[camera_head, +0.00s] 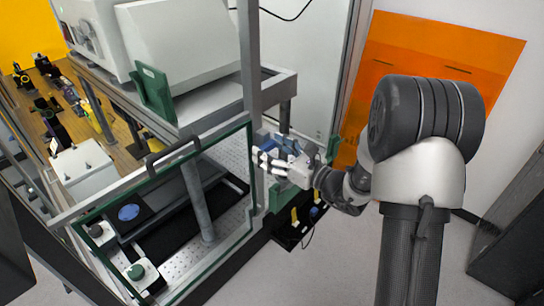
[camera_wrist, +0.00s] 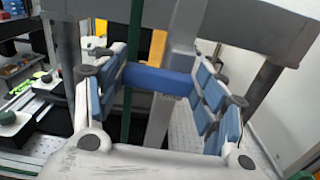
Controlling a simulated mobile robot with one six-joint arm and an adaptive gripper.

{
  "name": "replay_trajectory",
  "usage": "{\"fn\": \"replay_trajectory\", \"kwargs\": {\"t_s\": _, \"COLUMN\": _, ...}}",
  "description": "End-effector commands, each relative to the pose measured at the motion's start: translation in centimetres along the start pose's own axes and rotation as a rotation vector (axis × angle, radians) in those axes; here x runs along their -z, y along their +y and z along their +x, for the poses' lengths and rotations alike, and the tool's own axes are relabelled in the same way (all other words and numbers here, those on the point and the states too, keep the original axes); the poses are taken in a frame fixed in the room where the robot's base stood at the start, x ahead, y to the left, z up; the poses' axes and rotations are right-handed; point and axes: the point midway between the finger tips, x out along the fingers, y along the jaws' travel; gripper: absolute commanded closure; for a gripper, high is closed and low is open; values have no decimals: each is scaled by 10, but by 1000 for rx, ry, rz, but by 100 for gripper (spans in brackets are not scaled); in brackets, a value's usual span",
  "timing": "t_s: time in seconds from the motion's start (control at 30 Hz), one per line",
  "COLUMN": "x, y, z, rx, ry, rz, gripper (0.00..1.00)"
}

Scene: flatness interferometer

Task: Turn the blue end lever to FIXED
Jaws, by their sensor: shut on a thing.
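The blue end lever (camera_wrist: 157,79) lies as a horizontal blue bar between the fingers of my gripper (camera_wrist: 165,72) in the wrist view. My gripper is shut on it, with blue-padded fingers on its left and right ends. Small markings show near the bar's lower right edge, too blurred to read. In the head view my gripper (camera_head: 272,153) reaches from the right to the corner post of the instrument frame. There the lever cannot be told apart from the blue finger pads. No FIXED mark is legible.
A glass-fronted enclosure with a green-edged door (camera_head: 170,185) stands left of my gripper. A grey upright post (camera_head: 250,60) rises close to it. A green clip-like part (camera_head: 152,92) hangs at the shelf above. Open floor (camera_head: 330,265) lies below right.

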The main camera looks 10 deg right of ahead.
Motion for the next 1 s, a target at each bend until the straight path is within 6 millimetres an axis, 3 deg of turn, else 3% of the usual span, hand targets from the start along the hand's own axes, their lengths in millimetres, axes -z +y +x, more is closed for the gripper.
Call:
{"fn": "replay_trajectory", "kwargs": {"t_s": 0.3, "x": 0, "y": 0, "z": 0, "rx": 0, "ry": 3, "rz": -7, "gripper": 59}}
{"fn": "replay_trajectory", "kwargs": {"t_s": 0.33, "x": 0, "y": 0, "z": 0, "rx": 0, "ry": 2, "rz": -7, "gripper": 35}}
{"fn": "replay_trajectory", "kwargs": {"t_s": 0.63, "x": 0, "y": 0, "z": 0, "rx": 0, "ry": 2, "rz": -6, "gripper": 15}}
{"fn": "replay_trajectory", "kwargs": {"t_s": 1.0, "x": 0, "y": 0, "z": -2, "rx": 1, "ry": 2, "rz": -6, "gripper": 15}}
